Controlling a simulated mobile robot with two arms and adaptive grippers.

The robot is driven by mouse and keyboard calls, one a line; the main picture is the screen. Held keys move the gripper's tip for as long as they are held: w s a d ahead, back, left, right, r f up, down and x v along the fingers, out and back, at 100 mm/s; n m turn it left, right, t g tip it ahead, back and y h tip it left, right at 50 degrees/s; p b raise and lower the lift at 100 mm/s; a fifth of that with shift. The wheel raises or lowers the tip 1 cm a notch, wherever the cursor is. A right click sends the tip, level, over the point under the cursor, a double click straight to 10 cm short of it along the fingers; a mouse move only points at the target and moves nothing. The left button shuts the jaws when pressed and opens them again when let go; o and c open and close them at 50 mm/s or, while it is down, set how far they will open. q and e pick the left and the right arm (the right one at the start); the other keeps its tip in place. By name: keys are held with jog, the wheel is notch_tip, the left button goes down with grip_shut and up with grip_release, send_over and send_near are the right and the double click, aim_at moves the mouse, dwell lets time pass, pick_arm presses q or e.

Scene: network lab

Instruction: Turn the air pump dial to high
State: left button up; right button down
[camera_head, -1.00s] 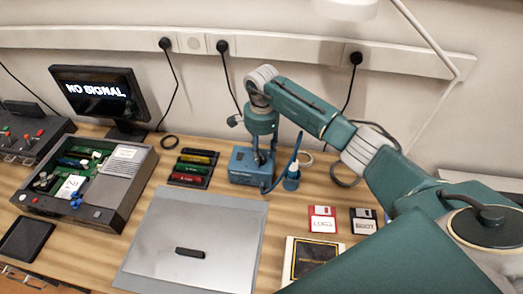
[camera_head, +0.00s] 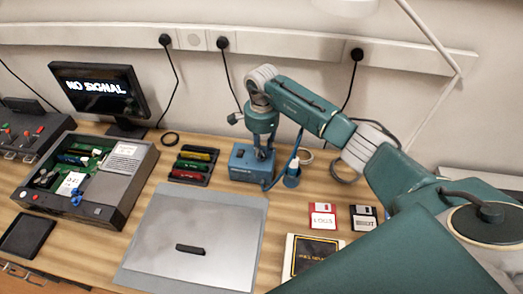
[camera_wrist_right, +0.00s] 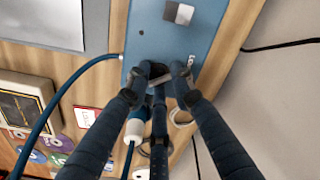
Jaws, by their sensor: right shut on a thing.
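The air pump is a small blue box (camera_head: 243,168) on the wooden bench, below the wall sockets. It also fills the upper middle of the right wrist view (camera_wrist_right: 150,35), with a grey and white switch (camera_wrist_right: 178,13) on its face. My right gripper (camera_head: 263,155) points down onto the pump's top. In the wrist view its dark fingers (camera_wrist_right: 160,78) are closed around the dark dial, which they mostly hide. The dial's setting cannot be read. My left gripper is not in view.
A blue hose runs from the pump beside a small blue holder (camera_head: 292,177). A grey mat (camera_head: 160,240), colored cartridges (camera_head: 194,164), an open console (camera_head: 110,200) and a monitor (camera_head: 97,92) lie to the left. Floppy disks (camera_head: 323,216) lie to the right.

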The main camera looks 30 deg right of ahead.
jog(key=m, duration=0.1)
jog(key=m+b, duration=0.1)
jog(key=shift+s+d+f+m+b, duration=0.1)
jog(key=shift+s+f+m+b, duration=0.1)
jog(key=shift+f+m+b, duration=0.15)
jog(key=m+b, duration=0.2)
jog(key=m, duration=0.2)
jog(key=shift+r+m, duration=0.1)
jog(key=shift+m, duration=0.15)
jog(key=m+b, duration=0.1)
jog(key=m, duration=0.2)
jog(key=shift+s+m, duration=0.1)
jog(key=shift+m, duration=0.2)
jog(key=shift+m+b, duration=0.3)
jog(key=shift+m, duration=1.6)
jog(key=shift+a, duration=0.2)
jog(key=c, duration=1.6)
grip_release()
jog(key=shift+o, duration=0.3)
jog(key=shift+r, duration=0.3)
